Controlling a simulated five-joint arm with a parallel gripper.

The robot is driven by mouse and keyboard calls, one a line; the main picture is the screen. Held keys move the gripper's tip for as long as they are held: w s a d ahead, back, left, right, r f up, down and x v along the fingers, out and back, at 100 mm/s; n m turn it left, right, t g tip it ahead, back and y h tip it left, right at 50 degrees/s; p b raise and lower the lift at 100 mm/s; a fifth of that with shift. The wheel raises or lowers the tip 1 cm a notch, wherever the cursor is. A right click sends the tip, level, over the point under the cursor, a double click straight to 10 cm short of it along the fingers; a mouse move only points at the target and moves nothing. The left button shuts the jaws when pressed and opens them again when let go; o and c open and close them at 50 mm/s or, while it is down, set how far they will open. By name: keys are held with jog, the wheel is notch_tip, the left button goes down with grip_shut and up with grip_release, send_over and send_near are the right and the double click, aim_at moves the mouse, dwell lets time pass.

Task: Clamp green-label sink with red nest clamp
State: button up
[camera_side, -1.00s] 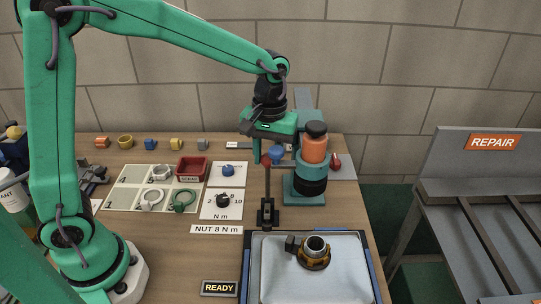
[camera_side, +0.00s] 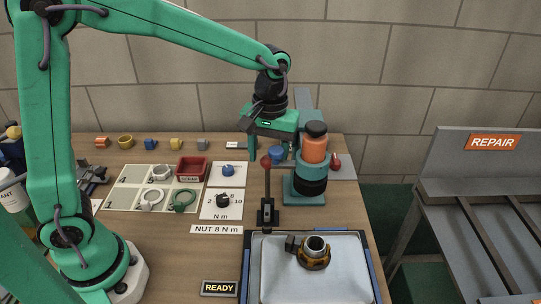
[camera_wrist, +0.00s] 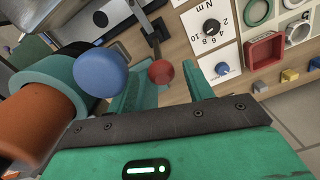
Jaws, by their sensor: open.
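The red nest clamp shows in the side view as a dark upright lever with a red ball knob (camera_side: 266,162), rising from a black base at the back left corner of the sink nest. In the wrist view the red knob (camera_wrist: 161,72) appears in the space between my fingertips. My gripper (camera_side: 268,150) is open around or just behind the knob, and contact cannot be told. The grey sink (camera_side: 335,280) lies in the blue-edged nest, with a brass and black drain fitting (camera_side: 314,260) on it. No green label is visible on the sink.
A teal stand with an orange and black cylinder (camera_side: 313,150) is close right of my gripper. A blue knob (camera_wrist: 101,72) sits near my left finger in the wrist view. A dial card (camera_side: 222,204) and part tray (camera_side: 152,199) lie left; a REPAIR rack (camera_side: 493,142) stands right.

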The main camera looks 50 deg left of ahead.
jog(key=shift+w+r, duration=0.1)
jog(key=shift+r, duration=3.3)
jog(key=shift+w, duration=0.2)
jog(key=c, duration=0.7)
jog(key=shift+w+a+r, duration=0.15)
jog(key=shift+w+r, duration=0.1)
jog(key=c, duration=0.4)
jog(key=shift+n+g, duration=0.3)
jog(key=shift+n, duration=0.3)
jog(key=w+a+r, duration=0.1)
jog(key=w, duration=0.1)
jog(key=w+a+r, duration=0.1)
jog(key=a, duration=0.1)
jog(key=w+a+r, duration=0.1)
jog(key=w, duration=0.1)
jog(key=shift+w+a+r, duration=0.15)
jog(key=shift+w+r, duration=0.15)
grip_shut()
